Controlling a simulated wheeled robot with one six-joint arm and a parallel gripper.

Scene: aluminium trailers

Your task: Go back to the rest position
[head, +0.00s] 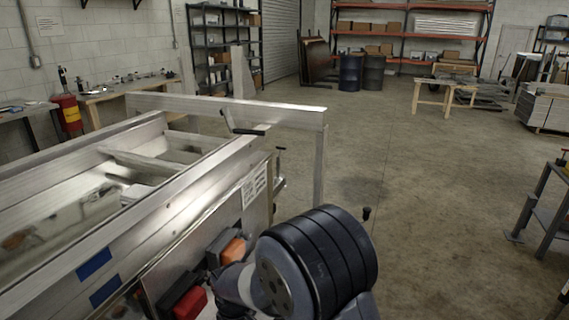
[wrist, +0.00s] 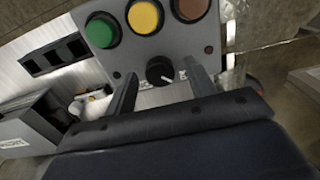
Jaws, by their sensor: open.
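My gripper (wrist: 163,84) shows in the wrist view with its two dark fingers spread apart and nothing between them that it grips. Just beyond the fingers is a grey control panel (wrist: 183,42) with a green button (wrist: 100,31), a yellow button (wrist: 145,16) and a brownish-red button (wrist: 190,7). A black rotary knob (wrist: 160,70) lies below the yellow button, in line with the gap between the fingers. I cannot tell if a finger touches the panel. In the head view my arm's dark rounded joint is at the bottom centre, and the gripper cannot be made out there.
An aluminium trailer (head: 228,102) fills the left of the head view, close to my arm. A dark metal stand (head: 531,205) is at the right. Open concrete floor (head: 430,170) lies between them. Barrels (head: 350,72) and a wooden trestle (head: 446,90) stand farther back.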

